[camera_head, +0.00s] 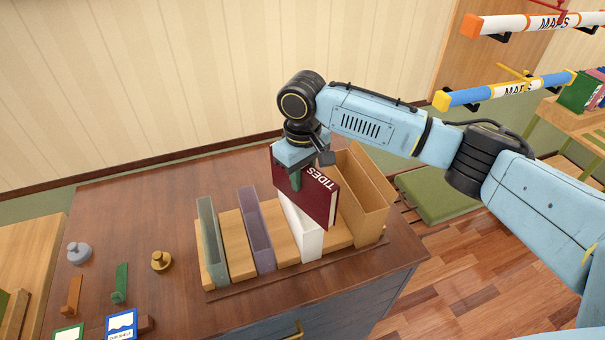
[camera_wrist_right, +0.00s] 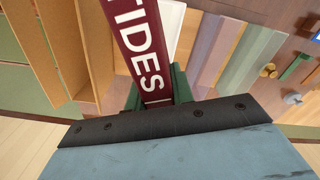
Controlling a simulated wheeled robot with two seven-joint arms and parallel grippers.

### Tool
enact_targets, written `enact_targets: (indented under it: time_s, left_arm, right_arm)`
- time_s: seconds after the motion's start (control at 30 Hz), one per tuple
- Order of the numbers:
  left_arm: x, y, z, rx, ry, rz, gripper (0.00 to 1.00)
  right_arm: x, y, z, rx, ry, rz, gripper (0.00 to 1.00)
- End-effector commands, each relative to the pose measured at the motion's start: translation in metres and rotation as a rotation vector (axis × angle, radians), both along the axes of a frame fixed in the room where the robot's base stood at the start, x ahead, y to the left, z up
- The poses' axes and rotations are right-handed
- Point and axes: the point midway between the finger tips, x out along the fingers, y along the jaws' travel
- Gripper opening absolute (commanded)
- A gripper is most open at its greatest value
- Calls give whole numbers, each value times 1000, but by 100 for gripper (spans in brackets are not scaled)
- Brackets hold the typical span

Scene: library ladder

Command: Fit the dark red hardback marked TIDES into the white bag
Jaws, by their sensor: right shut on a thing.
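The dark red hardback marked TIDES (camera_head: 318,197) is held up by my right gripper (camera_head: 297,176), which is shut on it. In the right wrist view the book's lettered spine (camera_wrist_right: 140,45) lies between the green fingers of the gripper (camera_wrist_right: 157,92). The white bag (camera_head: 307,240) stands upright in the wooden rack, and the book hangs at its top, covering much of its mouth. A strip of the bag (camera_wrist_right: 172,25) shows beside the book in the wrist view. I cannot tell whether the book's lower edge is inside the bag or above it. My left gripper is not in view.
A grey-green holder (camera_head: 211,243), a purple holder (camera_head: 257,230) and a tall tan box (camera_head: 364,195) share the rack (camera_head: 236,245) with the bag. Small pegs and knobs, including a brass one (camera_head: 161,261), stand to the left. The cabinet top's front right is clear.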

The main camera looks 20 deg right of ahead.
Motion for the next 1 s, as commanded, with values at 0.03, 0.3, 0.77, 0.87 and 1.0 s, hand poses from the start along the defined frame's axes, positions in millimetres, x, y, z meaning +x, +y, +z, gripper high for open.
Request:
enact_targets:
  time_s: [0.03, 0.3, 0.77, 0.87, 1.0]
  left_arm:
    - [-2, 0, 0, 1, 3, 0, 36]
    - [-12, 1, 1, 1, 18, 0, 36]
    - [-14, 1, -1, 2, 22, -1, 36]
    - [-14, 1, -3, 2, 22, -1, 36]
    - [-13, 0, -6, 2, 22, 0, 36]
  right_arm:
    - [0, 0, 1, 1, -2, 0, 0]
    - [0, 0, -2, 0, -1, 0, 29]
    - [1, 0, 0, 1, -2, 0, 45]
    - [1, 0, 10, 1, -2, 0, 45]
    - [1, 1, 37, 2, -5, 0, 45]
